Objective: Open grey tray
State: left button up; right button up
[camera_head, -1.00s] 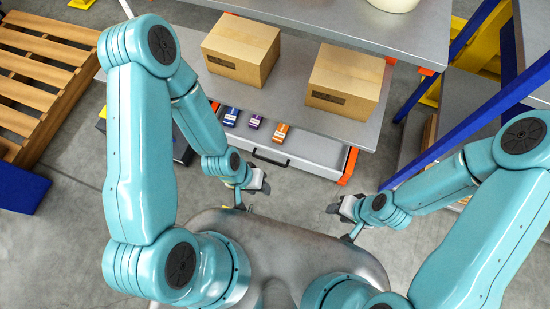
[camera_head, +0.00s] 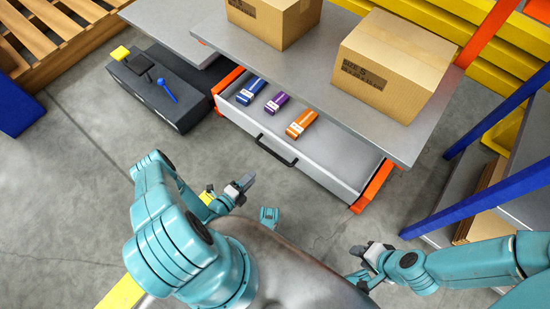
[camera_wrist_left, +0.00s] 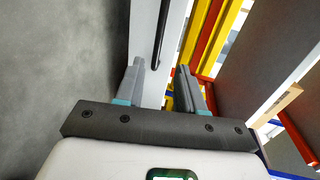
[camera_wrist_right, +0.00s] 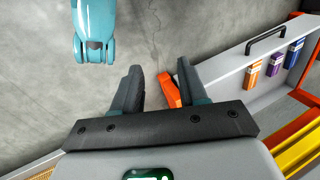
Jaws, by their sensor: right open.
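The grey tray (camera_head: 340,165) is a wide drawer with a black bar handle (camera_head: 277,151) on its front. It stands partly out from under a grey shelf, and its rear is hidden. A blue box (camera_head: 251,91), a purple box (camera_head: 277,103) and an orange box (camera_head: 301,124) lie in it. My left gripper (camera_head: 246,183) is open and empty, apart from the handle in front of it. In the left wrist view the handle (camera_wrist_left: 160,38) shows ahead between the fingers. My right gripper (camera_head: 362,262) is open and empty, further from the tray.
Cardboard boxes (camera_head: 393,70) stand on the shelf above the tray. A dark case (camera_head: 160,95) lies on the floor to its left, and blue posts (camera_head: 470,197) stand to its right. Bare floor (camera_head: 330,215) lies between me and the tray.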

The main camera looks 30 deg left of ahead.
pick_arm(q)
jog(key=b+x, duration=0.5)
jog(key=x, duration=1)
jog(key=shift+w, duration=0.3)
pick_arm(e)
jog(key=shift+t, duration=0.4)
jog(key=f, duration=0.1)
jog(key=w+f, duration=0.1)
jog(key=f, duration=0.3)
jog(key=shift+w+d+f, duration=0.1)
jog(key=shift+w+d, duration=0.2)
jog(key=shift+d, duration=0.05)
pick_arm(q)
grip_shut()
